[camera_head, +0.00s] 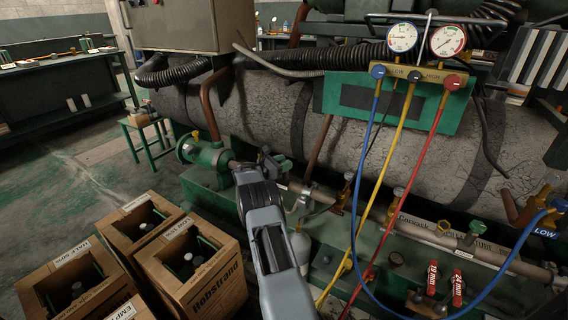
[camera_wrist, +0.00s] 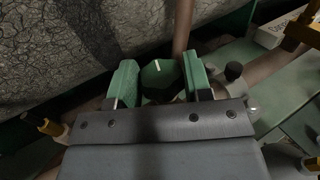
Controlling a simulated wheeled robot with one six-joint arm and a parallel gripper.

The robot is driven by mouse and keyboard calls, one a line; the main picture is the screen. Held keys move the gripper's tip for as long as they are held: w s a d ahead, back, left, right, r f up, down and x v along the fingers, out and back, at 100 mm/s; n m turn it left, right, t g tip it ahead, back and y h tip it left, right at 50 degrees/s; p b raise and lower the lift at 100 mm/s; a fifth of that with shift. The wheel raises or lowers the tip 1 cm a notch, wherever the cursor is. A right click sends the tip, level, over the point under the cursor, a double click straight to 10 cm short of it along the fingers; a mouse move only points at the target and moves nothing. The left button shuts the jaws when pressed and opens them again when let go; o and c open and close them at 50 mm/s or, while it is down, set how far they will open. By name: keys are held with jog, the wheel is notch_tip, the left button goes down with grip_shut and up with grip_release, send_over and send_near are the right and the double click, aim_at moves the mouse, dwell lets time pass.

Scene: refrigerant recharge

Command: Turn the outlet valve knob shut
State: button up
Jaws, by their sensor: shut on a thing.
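The outlet valve knob (camera_wrist: 162,78) is a dark green, many-sided knob with a short pale line on its top, seen in the wrist view. My gripper (camera_wrist: 161,80) has its two green fingers on either side of it, shut on the knob. In the head view my gripper (camera_head: 270,160) reaches to the pipework just right of the green pump-like fitting (camera_head: 205,155). There the knob is hidden or too small to make out. The pale line points roughly up the picture in the wrist view.
A large grey cylinder (camera_head: 400,145) runs behind the pipework. Blue, yellow and red hoses (camera_head: 430,150) hang from the gauge manifold (camera_head: 420,75) at right. Open cardboard boxes (camera_head: 205,285) stand on the floor at left. A brown pipe (camera_wrist: 183,30) rises beyond the knob.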

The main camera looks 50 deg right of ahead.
jog(key=shift+m+g+y, duration=0.3)
jog(key=shift+m+g, duration=0.3)
jog(key=shift+g, duration=0.8)
jog(key=o, duration=0.9)
jog(key=shift+m, duration=0.3)
jog(key=p+v, duration=0.2)
jog(key=v, duration=1.1)
jog(key=shift+w+a+r+p, duration=0.15)
jog(key=shift+a+r+p, duration=0.05)
jog(key=shift+a+p, duration=0.2)
jog(key=shift+d, duration=0.1)
jog(key=shift+r, duration=0.15)
